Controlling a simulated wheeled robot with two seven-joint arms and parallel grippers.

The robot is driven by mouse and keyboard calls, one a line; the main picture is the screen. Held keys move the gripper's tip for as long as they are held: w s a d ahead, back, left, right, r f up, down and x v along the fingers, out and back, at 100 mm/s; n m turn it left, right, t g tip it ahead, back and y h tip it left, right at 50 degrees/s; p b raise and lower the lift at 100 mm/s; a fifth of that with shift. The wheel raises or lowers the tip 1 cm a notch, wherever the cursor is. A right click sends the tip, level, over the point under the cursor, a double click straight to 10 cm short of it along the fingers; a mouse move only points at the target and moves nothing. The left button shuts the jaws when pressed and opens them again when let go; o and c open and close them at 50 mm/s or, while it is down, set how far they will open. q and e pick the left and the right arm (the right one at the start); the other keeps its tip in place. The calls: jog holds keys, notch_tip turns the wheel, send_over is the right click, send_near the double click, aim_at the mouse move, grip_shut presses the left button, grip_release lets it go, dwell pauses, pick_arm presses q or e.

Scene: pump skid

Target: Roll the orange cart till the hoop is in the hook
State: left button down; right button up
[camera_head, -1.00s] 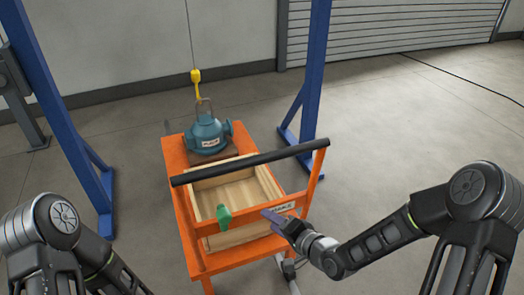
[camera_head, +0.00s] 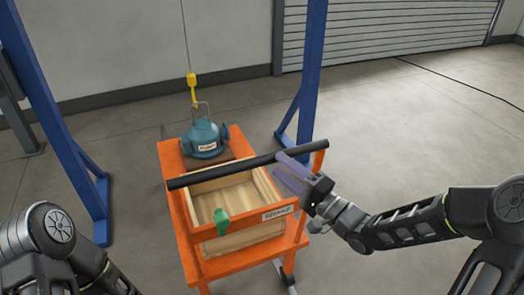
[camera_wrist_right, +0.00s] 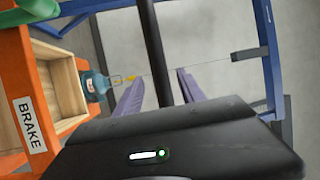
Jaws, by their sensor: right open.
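The orange cart (camera_head: 238,262) stands ahead of me with its black push bar (camera_head: 240,168) across the near side. A teal pump (camera_head: 204,138) sits at its far end, with a thin metal hoop (camera_head: 204,107) on top. The yellow hook (camera_head: 192,82) hangs on a cable beside the hoop's top; whether they touch I cannot tell. My right gripper (camera_head: 291,170) is open at the bar's right end. In the right wrist view, the bar (camera_wrist_right: 156,55) shows between its two purple fingers (camera_wrist_right: 160,95). My left gripper is out of view.
A wooden box (camera_head: 235,195) sits in the cart. A green lever (camera_head: 221,221) and a BRAKE label (camera_head: 277,213) are on its near side. Blue posts (camera_head: 62,130) (camera_head: 310,75) flank the cart. The floor at right (camera_head: 400,130) is clear.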

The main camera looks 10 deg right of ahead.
jog(key=x, duration=0.7)
jog(key=shift+w+a+p, duration=0.2)
jog(key=shift+w+p, duration=0.05)
jog(key=shift+p, duration=0.05)
jog(key=shift+r, duration=0.15)
grip_shut()
dwell(1.0)
